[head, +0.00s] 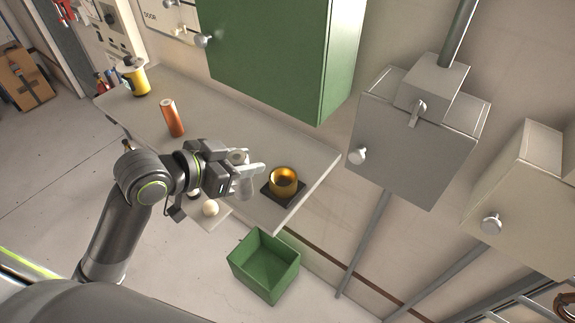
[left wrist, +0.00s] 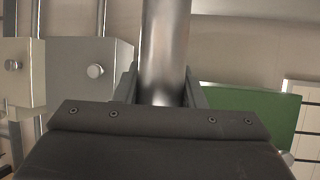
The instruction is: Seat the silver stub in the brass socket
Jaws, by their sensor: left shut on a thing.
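The brass socket (head: 283,181), a gold ring-like cup on a dark square base, sits near the right end of the grey shelf (head: 310,172). My left gripper (head: 246,173) is just left of the socket in the head view, shut on the silver stub (head: 239,157). In the left wrist view the stub (left wrist: 165,50) is a shiny cylinder standing between the fingers (left wrist: 160,90). My right gripper is not in view.
A green bin (head: 264,265) is below. A green cabinet (head: 285,50) overhangs behind; grey boxes (head: 410,140) are at right.

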